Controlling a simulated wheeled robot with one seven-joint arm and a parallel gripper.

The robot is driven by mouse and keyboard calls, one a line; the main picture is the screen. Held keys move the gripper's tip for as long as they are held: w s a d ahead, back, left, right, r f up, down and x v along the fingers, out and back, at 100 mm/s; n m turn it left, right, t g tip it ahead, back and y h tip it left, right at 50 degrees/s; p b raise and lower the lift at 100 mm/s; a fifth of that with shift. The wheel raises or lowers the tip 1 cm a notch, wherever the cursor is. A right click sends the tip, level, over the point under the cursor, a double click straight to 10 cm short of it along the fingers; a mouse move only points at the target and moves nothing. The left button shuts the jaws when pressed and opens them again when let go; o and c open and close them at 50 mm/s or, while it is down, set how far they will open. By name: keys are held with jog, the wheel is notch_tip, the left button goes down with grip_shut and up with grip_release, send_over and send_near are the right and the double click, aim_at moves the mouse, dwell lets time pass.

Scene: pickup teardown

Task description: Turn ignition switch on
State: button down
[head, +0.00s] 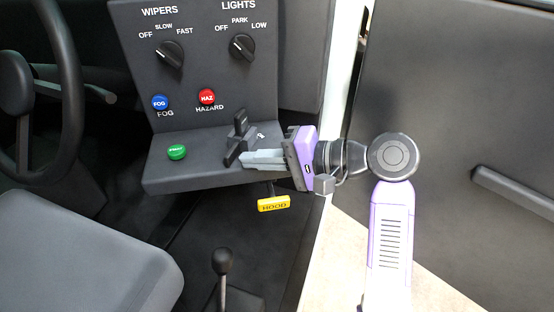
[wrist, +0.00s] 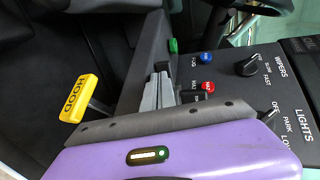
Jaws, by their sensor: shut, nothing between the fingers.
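My gripper (head: 246,159) reaches in from the right over the console's lower shelf. Its grey fingers are shut together with nothing between them. Their tips are at or very near the base of a black upright lever-like control (head: 240,124), which may be the ignition switch; its label is mostly hidden. I cannot tell whether the fingers touch it. In the wrist view the shut fingers (wrist: 160,88) point at a small dark part (wrist: 162,66), and the shelf lies just beyond. The switch's on or off position cannot be read.
The upright panel has a wipers knob (head: 169,55), a lights knob (head: 242,46), a blue fog button (head: 160,102) and a red hazard button (head: 207,96). A green button (head: 177,152) sits on the shelf. A yellow hood handle (head: 274,203) hangs below, above a floor lever (head: 222,262).

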aim_at(229, 159)
jog(key=shift+w+a, duration=0.25)
jog(key=shift+a, duration=0.35)
jog(key=shift+a+r+p, duration=0.1)
jog(key=shift+a+p, duration=0.05)
jog(key=shift+p, duration=0.25)
jog(key=shift+s+a+r+m+t+h+p, duration=0.1)
jog(key=shift+a+m+t+h+p, duration=0.2)
jog(key=shift+m+t+p, duration=0.25)
jog(key=shift+s+a+m+t+h+p, duration=0.15)
jog(key=shift+m+t+h+p, duration=0.25)
jog(key=shift+p, duration=0.2)
jog(key=a+m+t+h+p, duration=0.1)
jog(key=p, duration=0.1)
jog(key=m+t+p, duration=0.1)
jog(key=t, duration=0.1)
jog(key=shift+w+a+m+h+p, duration=0.15)
jog(key=shift+a+m+h+p, duration=0.2)
jog(key=shift+a+h+p, duration=0.05)
jog(key=shift+w+a+p, duration=0.15)
jog(key=shift+a+p, duration=0.05)
jog(key=shift+p, duration=0.25)
jog(key=shift+a, duration=0.3)
jog(key=shift+d+f+p, duration=0.1)
jog(key=shift+f+p, duration=0.1)
jog(key=shift+p, duration=0.1)
